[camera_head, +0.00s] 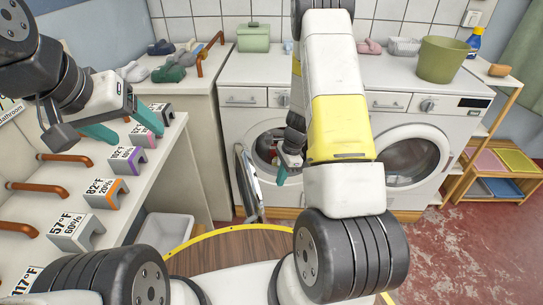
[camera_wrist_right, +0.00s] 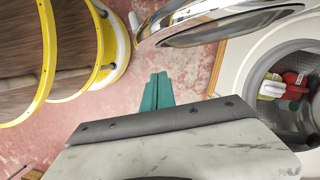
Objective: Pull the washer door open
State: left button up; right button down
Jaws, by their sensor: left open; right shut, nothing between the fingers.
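The left washer (camera_head: 235,115) has its round door (camera_head: 248,182) swung wide open toward the left, seen nearly edge-on. Its drum opening shows laundry inside. My right gripper (camera_head: 282,175) is shut and empty in front of the opening, to the right of the door and apart from it. In the right wrist view its closed teal fingers (camera_wrist_right: 157,91) point at the floor, with the door (camera_wrist_right: 215,22) above them and the laundry (camera_wrist_right: 287,87) in the drum at right. My left gripper (camera_head: 123,124) is open and empty above the shelf at left.
A second washer (camera_head: 445,125) at right has its door shut. A green bin (camera_head: 442,58) and a green box (camera_head: 253,38) stand on top. The left shelf holds several label blocks (camera_head: 107,193) and brown handles. A round wooden surface with a yellow rim (camera_head: 238,241) is close in front.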

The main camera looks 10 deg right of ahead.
aim_at(249, 187)
jog(key=a+f, duration=0.5)
jog(key=shift+s, duration=0.25)
jog(key=shift+a, duration=0.2)
